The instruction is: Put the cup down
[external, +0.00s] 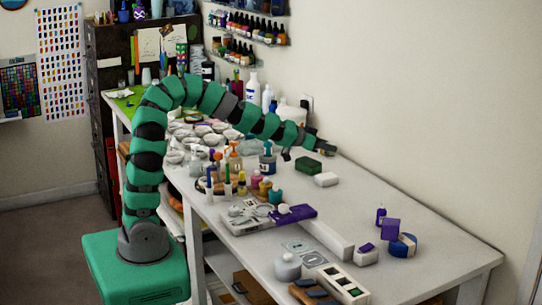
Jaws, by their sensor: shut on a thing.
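My gripper (322,146) is at the end of the green arm, over the far part of the white table, near the wall. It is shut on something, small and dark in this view. The cup's outline in the jaws cannot be made out, nor whether it is upright or touches the table. Many small white cups (197,132) stand at the table's back left, behind the arm. A green block (308,166) and a white block (326,180) lie on the table below my gripper.
Bottles and jars crowd the table left of my gripper, among them a blue-labelled jar (267,164). The white table (440,252) has free room at the right.

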